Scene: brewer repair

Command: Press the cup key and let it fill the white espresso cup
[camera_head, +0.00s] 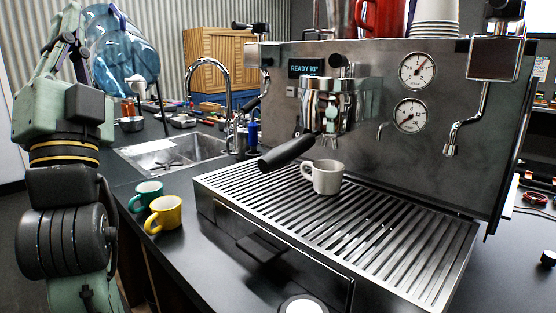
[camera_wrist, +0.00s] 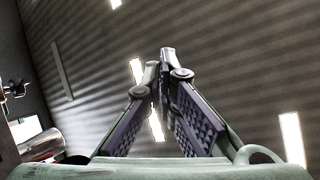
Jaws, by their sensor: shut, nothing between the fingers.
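The white espresso cup (camera_head: 327,178) stands upright on the slatted drip tray (camera_head: 400,235) of the espresso machine (camera_head: 365,130). It is below the portafilter (camera_head: 290,152), which sits in the group head with its black handle pointing to the front left. The display (camera_head: 304,69) reads "READY" and what looks like 93°. Small keys (camera_head: 291,92) show below it, but I cannot read which is the cup key. My gripper (camera_wrist: 166,62) is shut and empty in the wrist view, with striped wall or ceiling behind it. My arm is at the left, well away from the machine.
A green mug (camera_head: 149,193) and a yellow mug (camera_head: 164,214) stand on the counter left of the machine. A sink (camera_head: 175,152) with a tall faucet (camera_head: 212,75) lies behind them. A steam wand (camera_head: 451,148) hangs at the machine's right.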

